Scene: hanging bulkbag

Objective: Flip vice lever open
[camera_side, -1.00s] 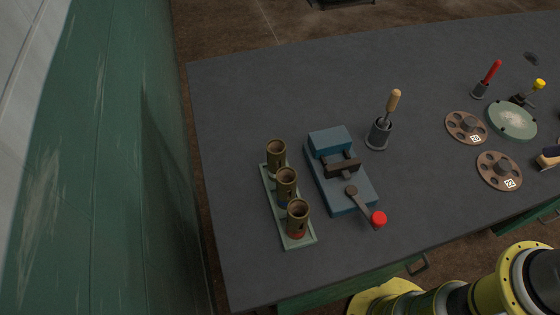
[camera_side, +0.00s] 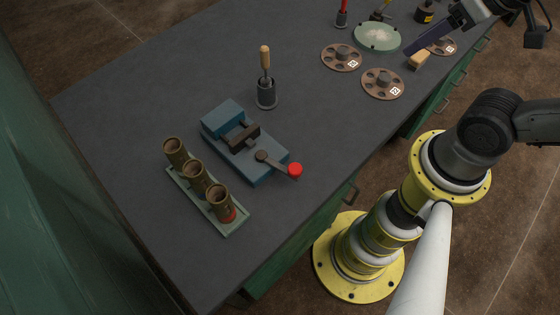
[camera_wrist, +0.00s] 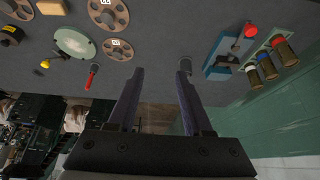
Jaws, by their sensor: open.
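The blue vice (camera_side: 232,144) sits on the dark grey table, left of the middle in the side view. Its grey lever ends in a red knob (camera_side: 295,169) that points to the right, toward the table's front edge. In the wrist view the vice (camera_wrist: 222,64) is at the right, with its red knob (camera_wrist: 251,31) at the top. My gripper (camera_wrist: 160,72) is open and empty, its two dark fingers apart. In the side view my gripper (camera_side: 432,40) is at the upper right, over the far end of the table and well away from the vice.
A green tray (camera_side: 236,228) with three brass cups stands left of the vice. A wooden-handled tool in a dark holder (camera_side: 266,94) stands behind it.

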